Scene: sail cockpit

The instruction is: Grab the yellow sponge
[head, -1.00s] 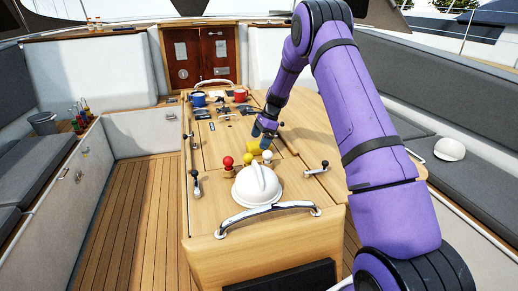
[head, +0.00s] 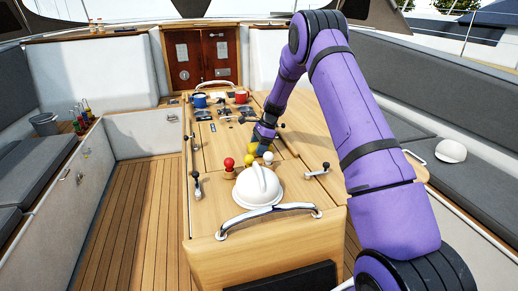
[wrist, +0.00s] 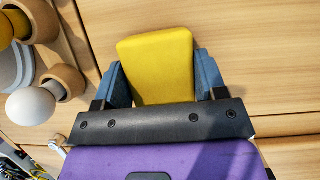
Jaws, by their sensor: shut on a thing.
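The yellow sponge (wrist: 158,62) is a flat block with rounded corners. In the wrist view it lies between the two blue fingers of my gripper (wrist: 160,80), which is shut on it from both sides. In the head view my gripper (head: 260,144) is low over the wooden table, behind the yellow ball, and mostly covers the sponge. I cannot tell whether the sponge touches the table.
A white helmet (head: 257,187) sits at the table's near end. A red ball (head: 229,163), a yellow ball (head: 249,160) and a white ball (head: 268,157) stand close to my gripper. Blue and red mugs (head: 199,100) stand at the far end. A metal rail (head: 268,215) edges the front.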

